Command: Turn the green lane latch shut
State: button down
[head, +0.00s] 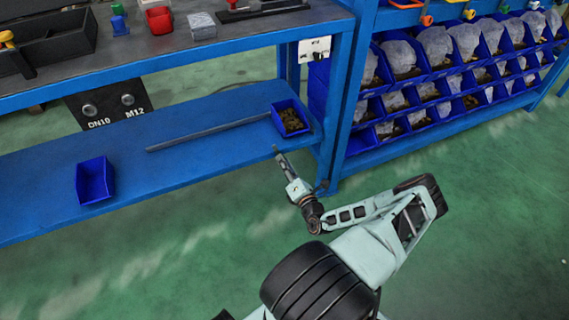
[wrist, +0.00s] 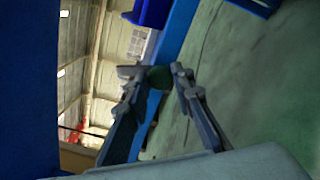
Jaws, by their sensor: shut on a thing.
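My gripper (head: 278,154) reaches to the front edge of the low blue shelf, near its right end. In the wrist view its fingers (wrist: 158,72) close in from both sides on a small, dark green, rounded piece (wrist: 160,80), which looks like the green lane latch. The fingers are shut on it. Only part of the piece shows between the fingertips, so its turn angle cannot be told. In the head view the latch cannot be made out at the fingertips.
The low blue shelf (head: 228,168) holds a blue bin of brownish parts (head: 291,118), an empty blue bin (head: 95,182) and a long grey bar (head: 205,134). A blue bench post (head: 341,120) stands right of my gripper. A rack of blue bins (head: 440,75) stands farther right. Green floor is open in front.

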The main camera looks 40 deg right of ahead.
jog(key=shift+m, duration=1.7)
jog(key=c, duration=1.7)
grip_release()
jog(key=shift+o, duration=0.2)
jog(key=shift+r, duration=0.1)
notch_tip(320, 180, up, 10)
